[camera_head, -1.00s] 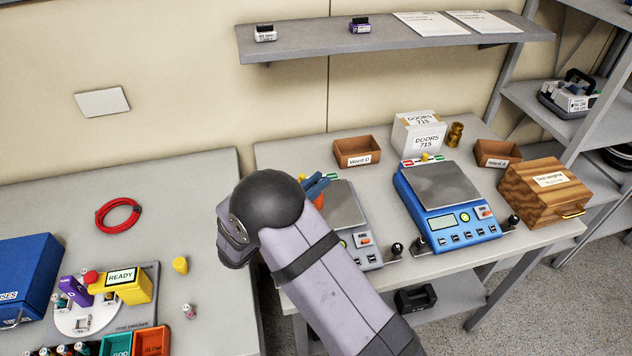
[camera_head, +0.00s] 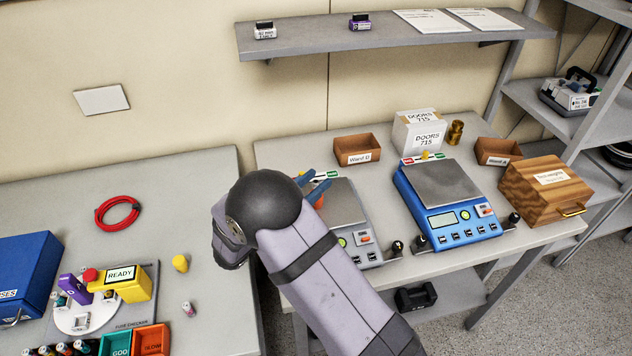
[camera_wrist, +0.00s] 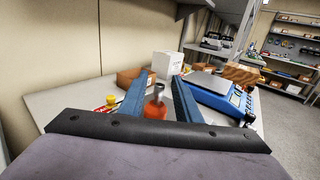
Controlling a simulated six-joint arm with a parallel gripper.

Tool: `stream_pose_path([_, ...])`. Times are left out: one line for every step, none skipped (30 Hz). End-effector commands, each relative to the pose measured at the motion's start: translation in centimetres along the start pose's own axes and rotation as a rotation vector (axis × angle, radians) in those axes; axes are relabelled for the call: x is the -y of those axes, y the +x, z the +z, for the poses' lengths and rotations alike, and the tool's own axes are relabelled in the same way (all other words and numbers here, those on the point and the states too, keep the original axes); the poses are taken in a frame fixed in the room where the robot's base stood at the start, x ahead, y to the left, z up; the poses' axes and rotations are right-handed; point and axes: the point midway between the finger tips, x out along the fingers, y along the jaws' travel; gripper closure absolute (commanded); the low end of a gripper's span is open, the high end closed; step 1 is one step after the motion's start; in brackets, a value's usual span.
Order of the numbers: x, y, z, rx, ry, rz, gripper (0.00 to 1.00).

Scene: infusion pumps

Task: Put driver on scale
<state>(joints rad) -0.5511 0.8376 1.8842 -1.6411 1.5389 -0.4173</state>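An orange-handled tool, likely the driver (camera_wrist: 156,108), shows between my two blue fingers in the wrist view, with a grey part rising from it. Only a bit of its orange shows in the head view (camera_head: 319,201), at the left edge of the left scale's grey pan (camera_head: 345,205). My gripper (camera_head: 317,184) is open, its fingers spread on either side of the tool, with a gap at the right finger. My arm hides much of the left scale, and I cannot tell whether the tool touches the pan. A second, blue scale (camera_head: 447,200) stands to the right with an empty pan.
Brown bins (camera_head: 357,150) (camera_head: 497,152), a white box (camera_head: 419,132) and a wooden box (camera_head: 545,192) stand around the scales. A wall shelf (camera_head: 390,37) is above. The left table holds a red cable coil (camera_head: 118,213) and a fuse checker (camera_head: 125,326).

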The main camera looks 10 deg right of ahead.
Motion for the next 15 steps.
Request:
stream_pose_path([-0.1, -0.8, -0.2, 0.001, 0.002, 0.004, 0.70])
stream_pose_path([-0.1, -1.2, -0.2, 0.001, 0.002, 0.004, 0.70])
stream_pose_path([-0.1, -1.9, -0.3, 0.001, 0.002, 0.005, 0.70])
stream_pose_path([-0.1, -2.4, -0.3, 0.001, 0.002, 0.006, 0.70])
stream_pose_path([-0.1, -3.0, -0.3, 0.000, 0.002, 0.006, 0.70])
stream_pose_path([-0.1, -3.7, -0.3, 0.001, 0.002, 0.006, 0.70])
stream_pose_path([-0.1, -4.3, -0.4, 0.000, 0.002, 0.005, 0.70])
stream_pose_path([-0.1, -4.8, -0.3, 0.001, 0.001, 0.006, 0.70])
stream_pose_path([-0.1, -5.6, -0.4, 0.000, 0.001, 0.006, 0.70])
stream_pose_path([-0.1, -6.1, -0.4, 0.000, 0.001, 0.006, 0.70])
stream_pose_path([-0.1, -6.7, -0.3, 0.000, 0.002, 0.006, 0.70])
stream_pose_path([-0.1, -7.3, -0.3, 0.001, 0.002, 0.004, 0.70])
stream_pose_path([-0.1, -7.8, -0.3, 0.001, 0.002, 0.005, 0.70])
stream_pose_path([-0.1, -8.2, -0.3, 0.000, 0.002, 0.004, 0.70])
stream_pose_path([-0.1, -8.8, -0.3, 0.000, 0.001, 0.004, 0.70])
